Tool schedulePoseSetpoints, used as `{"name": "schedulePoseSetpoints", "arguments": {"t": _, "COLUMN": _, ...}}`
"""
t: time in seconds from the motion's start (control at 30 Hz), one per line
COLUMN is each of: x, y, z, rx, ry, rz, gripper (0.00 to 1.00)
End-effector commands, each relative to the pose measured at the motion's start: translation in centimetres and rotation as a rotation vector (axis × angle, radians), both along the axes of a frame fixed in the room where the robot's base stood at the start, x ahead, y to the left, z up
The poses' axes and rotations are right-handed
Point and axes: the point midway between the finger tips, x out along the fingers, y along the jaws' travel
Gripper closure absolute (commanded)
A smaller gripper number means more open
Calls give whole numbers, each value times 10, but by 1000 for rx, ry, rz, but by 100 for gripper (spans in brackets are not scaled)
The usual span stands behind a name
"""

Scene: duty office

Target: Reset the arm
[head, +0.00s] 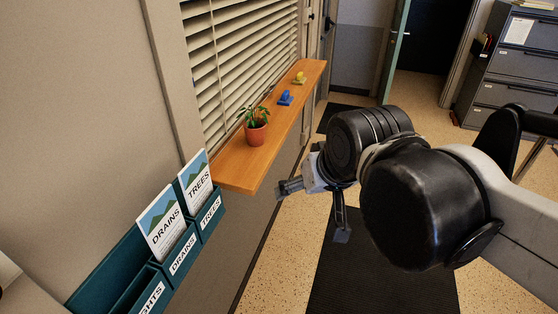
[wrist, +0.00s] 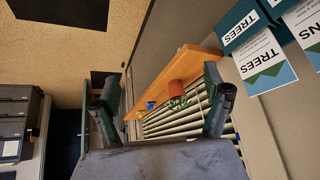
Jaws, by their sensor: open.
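My gripper (head: 313,212) is open and empty in front of the wooden sill, with its two fingers spread wide. In the wrist view its fingers show at left and right of the picture. In the head view my arm reaches in from the right edge, over the floor. The gripper appears apart from the sill and from everything on it, though the exact gap is hard to tell.
The wooden sill (head: 270,130) under the window blinds (head: 240,60) holds a potted plant (head: 256,132), a blue object (head: 285,98) and a yellow object (head: 299,79). A teal leaflet rack (head: 210,215) hangs at left. Filing cabinets (head: 505,75) stand far right. A dark mat (head: 335,275) lies below.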

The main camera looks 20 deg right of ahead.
Motion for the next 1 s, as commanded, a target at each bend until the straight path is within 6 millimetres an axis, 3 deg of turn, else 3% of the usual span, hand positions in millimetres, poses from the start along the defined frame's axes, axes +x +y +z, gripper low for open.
{"name": "schedulePoseSetpoints", "arguments": {"t": 0.2, "x": -22, "y": 0, "z": -20, "rx": -54, "ry": -32, "rz": 78, "gripper": 19}}
{"name": "schedulePoseSetpoints", "arguments": {"t": 0.63, "x": -23, "y": 0, "z": -26, "rx": -59, "ry": -35, "rz": 86, "gripper": 19}}
{"name": "schedulePoseSetpoints", "arguments": {"t": 1.0, "x": -23, "y": 0, "z": -79, "rx": -58, "ry": -35, "rz": 85, "gripper": 19}}
